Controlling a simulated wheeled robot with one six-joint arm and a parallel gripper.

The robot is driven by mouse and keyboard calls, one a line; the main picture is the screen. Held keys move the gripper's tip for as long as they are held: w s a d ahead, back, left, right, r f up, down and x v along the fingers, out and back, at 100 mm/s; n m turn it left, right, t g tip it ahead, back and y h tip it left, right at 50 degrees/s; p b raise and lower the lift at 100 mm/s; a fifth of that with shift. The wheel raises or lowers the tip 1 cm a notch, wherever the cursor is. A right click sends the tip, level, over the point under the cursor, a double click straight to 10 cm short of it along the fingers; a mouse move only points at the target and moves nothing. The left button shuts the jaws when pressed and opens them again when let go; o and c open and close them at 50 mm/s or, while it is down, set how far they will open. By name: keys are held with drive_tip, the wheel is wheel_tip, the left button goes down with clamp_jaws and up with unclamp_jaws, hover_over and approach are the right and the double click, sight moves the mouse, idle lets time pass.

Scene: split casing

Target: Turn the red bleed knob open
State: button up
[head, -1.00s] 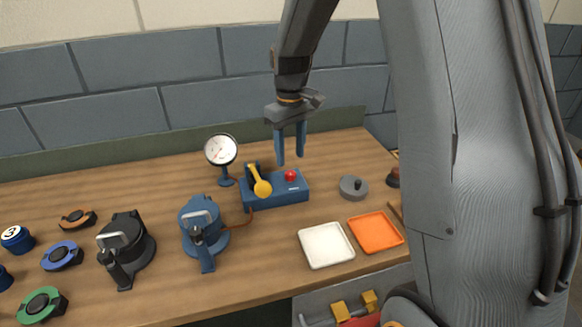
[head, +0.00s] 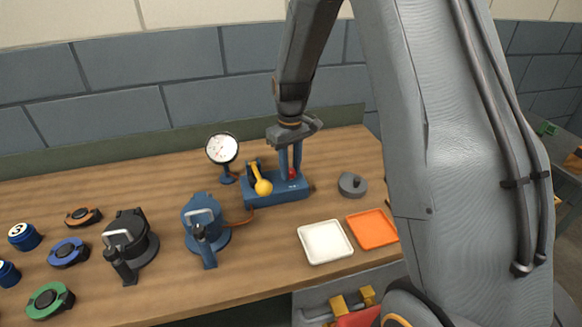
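The red bleed knob (head: 293,174) sits on top of the blue pump block (head: 279,190), right of the yellow lever (head: 262,182). My gripper (head: 291,170) points down over the block with its two blue fingers at the knob's height. One finger stands to the left of the knob and partly covers it; the other is at its right. The fingers look apart, with the knob showing between them. Whether they touch the knob cannot be made out.
A pressure gauge (head: 222,150) stands behind left of the block. A blue casing (head: 206,226) and a black casing (head: 130,242) are at left. A grey knobbed disc (head: 352,186), white tray (head: 325,242) and orange tray (head: 372,229) are at right.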

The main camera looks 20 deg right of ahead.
sight(291, 171)
drive_tip(key=shift+c, duration=0.5)
drive_tip(key=shift+m, duration=0.8)
drive_tip(key=o, duration=1.1)
drive_tip(key=shift+c, duration=0.2)
drive_tip(key=shift+r+b, duration=1.15)
drive_tip(key=shift+r, duration=2.8)
drive_tip(key=shift+s, duration=0.1)
drive_tip(key=s+f+m+t+b, duration=0.1)
drive_tip(key=s+f, duration=0.3)
drive_tip(key=s, duration=1.7)
drive_tip(key=shift+m+b, duration=0.35)
drive_tip(key=shift+m, duration=0.55)
